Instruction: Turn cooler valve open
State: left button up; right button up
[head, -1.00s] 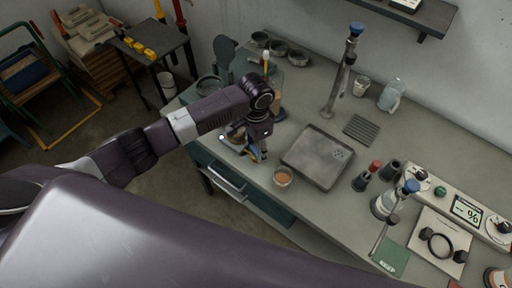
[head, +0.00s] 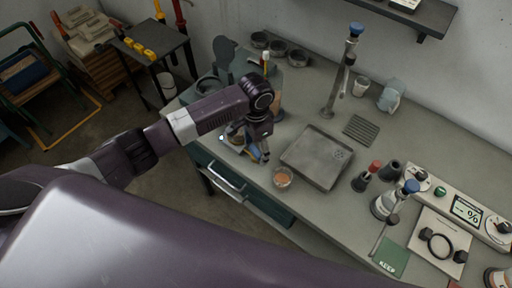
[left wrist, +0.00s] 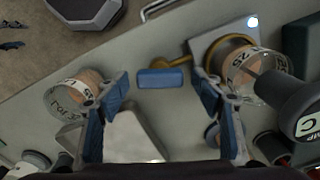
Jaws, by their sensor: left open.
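A blue lever handle (left wrist: 163,78) on a thin brass arm shows in the left wrist view; it seems to be the cooler valve's handle. The brass arm runs right to a brass round body (left wrist: 230,53) on a grey plate, partly behind a glass beaker. My left gripper (left wrist: 163,94) is open, its blue-padded fingers either side of the handle with gaps on both sides. In the head view my left gripper (head: 258,152) points down near the bench's front edge, and it and its arm hide the valve. My right gripper is in neither view.
A beaker of orange-brown content (head: 283,178) stands just right of the gripper, beside a grey tray (head: 318,158). A second beaker (left wrist: 255,75) stands close to the right finger. A tap column (head: 338,88), flasks and a control panel (head: 467,212) stand further right.

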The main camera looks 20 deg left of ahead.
aim_at(256, 151)
pick_arm(q)
notch_tip(256, 151, up, 12)
dwell(0.4)
jog(key=shift+f, duration=0.1)
dwell(0.3)
